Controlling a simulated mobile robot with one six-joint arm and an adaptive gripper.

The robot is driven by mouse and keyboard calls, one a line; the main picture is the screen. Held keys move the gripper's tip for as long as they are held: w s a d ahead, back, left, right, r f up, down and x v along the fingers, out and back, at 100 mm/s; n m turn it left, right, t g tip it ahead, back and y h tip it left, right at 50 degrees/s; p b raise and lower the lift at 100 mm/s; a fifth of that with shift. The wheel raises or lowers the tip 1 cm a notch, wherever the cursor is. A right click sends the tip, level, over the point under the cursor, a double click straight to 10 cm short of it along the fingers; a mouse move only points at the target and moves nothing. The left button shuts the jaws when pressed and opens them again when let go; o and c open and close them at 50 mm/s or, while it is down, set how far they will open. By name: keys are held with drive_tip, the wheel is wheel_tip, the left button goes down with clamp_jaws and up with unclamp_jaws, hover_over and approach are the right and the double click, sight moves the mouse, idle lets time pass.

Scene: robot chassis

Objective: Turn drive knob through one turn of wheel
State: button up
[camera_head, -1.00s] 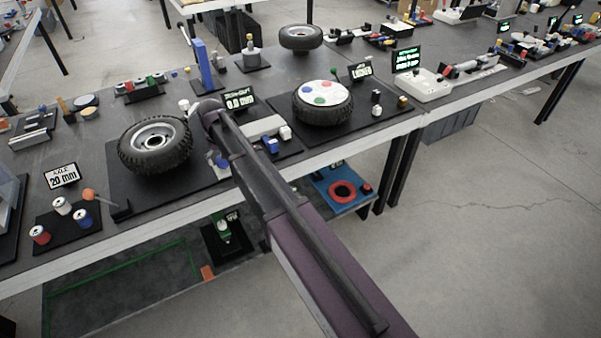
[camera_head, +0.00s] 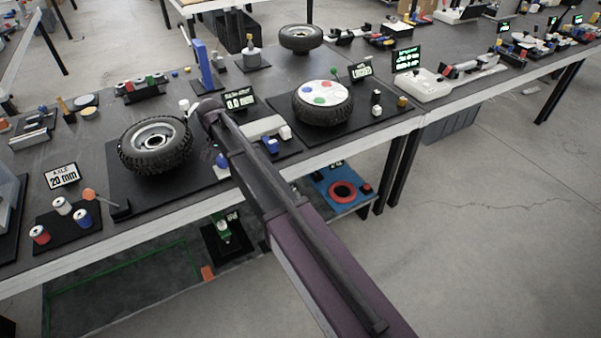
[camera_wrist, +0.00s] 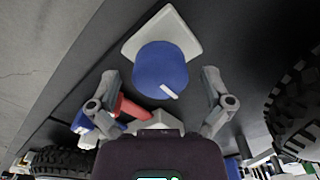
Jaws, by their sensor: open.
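The drive knob (camera_wrist: 160,70) is a blue cylinder with a white pointer mark, on a white square base (camera_wrist: 183,28) in the wrist view. My gripper (camera_wrist: 160,83) is open. Its two grey fingers are on either side of the knob, with a gap visible on each side. In the head view the blue knob (camera_head: 222,160) shows beside my arm near the table's front edge. The black-tyred wheel (camera_head: 155,146) lies left of it on a black board. The wheel also shows at the right of the wrist view (camera_wrist: 297,105). A display (camera_head: 239,101) behind my arm reads 0.0 mm.
A red part (camera_wrist: 131,108) and a blue-and-white part (camera_wrist: 84,123) are close to the left finger. A second wheel with a white disc (camera_head: 322,101) stands right. Floor lies beyond the front edge.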

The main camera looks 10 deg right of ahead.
sight(222, 158)
drive_tip(key=m, duration=0.4)
drive_tip(key=shift+r+m+p, duration=0.35)
drive_tip(key=shift+m, duration=0.05)
wheel_tip(222, 158, up, 13)
drive_tip(key=p, duration=1.3)
drive_tip(key=s+d+f+n+b, duration=0.3)
drive_tip(key=s+d, duration=0.6)
drive_tip(key=d, duration=0.2)
drive_tip(key=s+d+f+n+b, duration=0.3)
drive_tip(key=s+d+n, duration=0.1)
drive_tip(key=s+d, duration=0.5)
drive_tip(key=shift+s+d+f, duration=0.2)
drive_tip(key=shift+s+d, duration=0.2)
drive_tip(key=shift+d, duration=0.85)
drive_tip(key=s+d+n, duration=0.1)
drive_tip(key=s+d, duration=0.2)
drive_tip(key=s, duration=0.2)
drive_tip(key=shift+s+d+n, duration=0.3)
drive_tip(key=shift+d+n, duration=0.05)
drive_tip(key=shift+n, duration=0.05)
